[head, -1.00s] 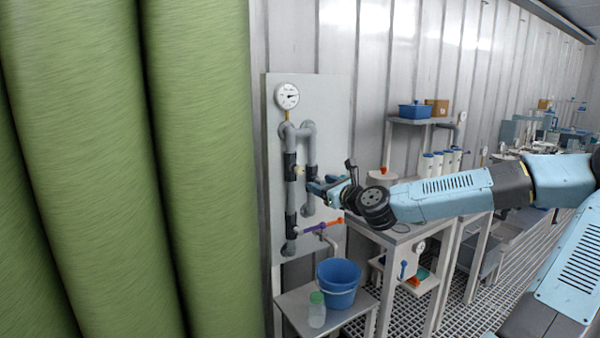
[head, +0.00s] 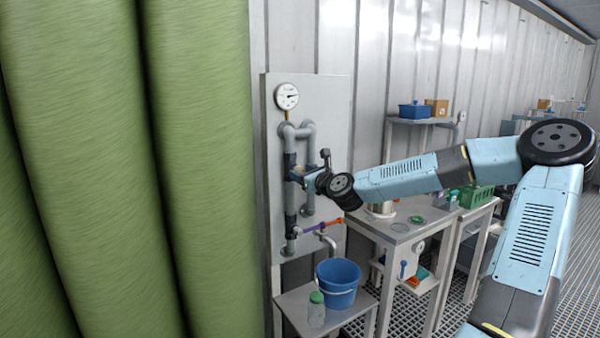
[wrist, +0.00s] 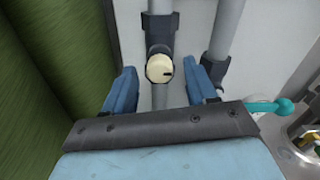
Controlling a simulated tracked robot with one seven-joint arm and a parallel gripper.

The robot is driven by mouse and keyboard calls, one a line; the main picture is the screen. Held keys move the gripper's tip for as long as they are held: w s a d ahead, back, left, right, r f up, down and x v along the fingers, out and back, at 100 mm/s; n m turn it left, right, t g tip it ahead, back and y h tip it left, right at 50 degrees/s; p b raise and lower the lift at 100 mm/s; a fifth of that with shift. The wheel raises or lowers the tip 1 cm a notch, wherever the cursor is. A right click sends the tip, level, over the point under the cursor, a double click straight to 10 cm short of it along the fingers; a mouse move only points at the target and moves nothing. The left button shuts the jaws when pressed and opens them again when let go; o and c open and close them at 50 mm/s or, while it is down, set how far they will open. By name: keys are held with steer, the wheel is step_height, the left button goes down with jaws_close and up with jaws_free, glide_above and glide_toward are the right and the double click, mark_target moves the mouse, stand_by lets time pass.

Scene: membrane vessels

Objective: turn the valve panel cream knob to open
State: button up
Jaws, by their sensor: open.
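The cream knob (wrist: 160,68) is a small round cap with a dark mark at its right edge, on a dark valve body on a grey pipe. The wrist view shows it between and a little beyond the fingers of my gripper (wrist: 163,88), which are open on either side. I see gaps on both sides and cannot tell any contact. In the head view my gripper (head: 300,174) is at the valve panel (head: 334,105) and hides the knob.
A pressure gauge (head: 287,96) sits at the panel's top. An orange-and-purple lever (head: 322,226) is below my gripper. A blue bucket (head: 338,283) and a green-lidded jar (head: 316,309) stand on a low shelf. Large green cylinders (head: 200,150) crowd the left. A teal handle (wrist: 270,107) is at right.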

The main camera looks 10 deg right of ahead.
steer(key=shift+x, duration=1.2)
steer(key=shift+c, duration=0.5)
steer(key=c, duration=1)
steer(key=shift+o, duration=0.2)
